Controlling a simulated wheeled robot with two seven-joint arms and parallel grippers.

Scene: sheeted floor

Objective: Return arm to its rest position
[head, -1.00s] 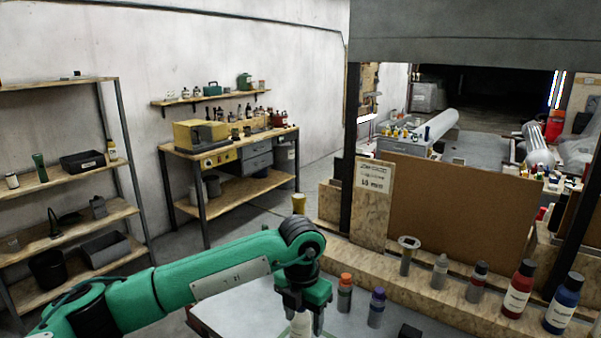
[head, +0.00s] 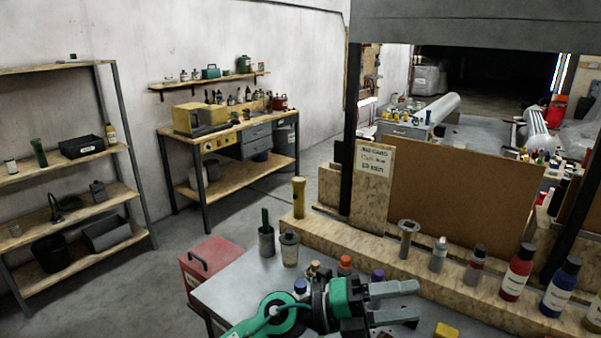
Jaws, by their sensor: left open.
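My left arm comes in from the bottom and its green link is low in the head view. My left gripper (head: 414,302) points to the right over the grey table (head: 236,290), its two grey fingers apart. Nothing shows between the fingers. My right gripper is not in view. An orange-capped bottle (head: 345,264) and a purple-capped bottle (head: 378,275) stand just behind the left gripper, partly hidden by it. A blue-capped bottle (head: 300,287) is next to the wrist.
A metal cup with a green handle (head: 266,242) and a grey canister (head: 289,249) stand at the table's back left. A yellow block (head: 446,331) lies near the bottom edge. Several bottles, one red (head: 517,274), line the wooden ledge (head: 340,235). A red box (head: 208,262) is at the left.

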